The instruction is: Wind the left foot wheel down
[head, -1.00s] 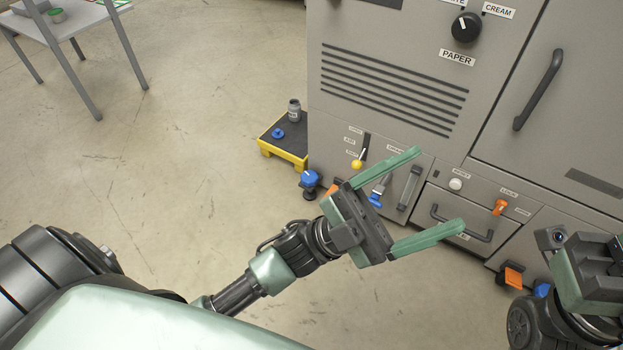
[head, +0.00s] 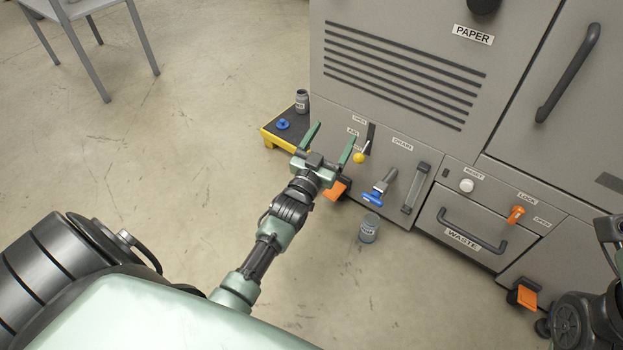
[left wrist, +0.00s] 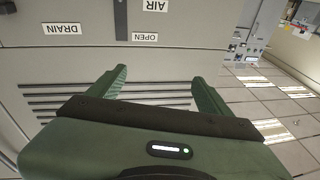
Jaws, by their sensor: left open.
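My left gripper (head: 334,133) is open and empty, low in front of the machine's left front corner. Its two green fingers point toward the machine, well apart; they also show in the left wrist view (left wrist: 158,82). The blue left foot wheel is not visible now; the gripper and wrist cover that spot in the head view. An orange part (head: 335,189) shows low beside the wrist. The left wrist view shows the machine front upside down, with no foot wheel in it. At the right edge of the head view, only part of my right arm shows.
A yellow-knobbed lever (head: 359,157) and a blue drain tap (head: 373,197) jut from the panel. Another jar (head: 369,229) stands on the floor.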

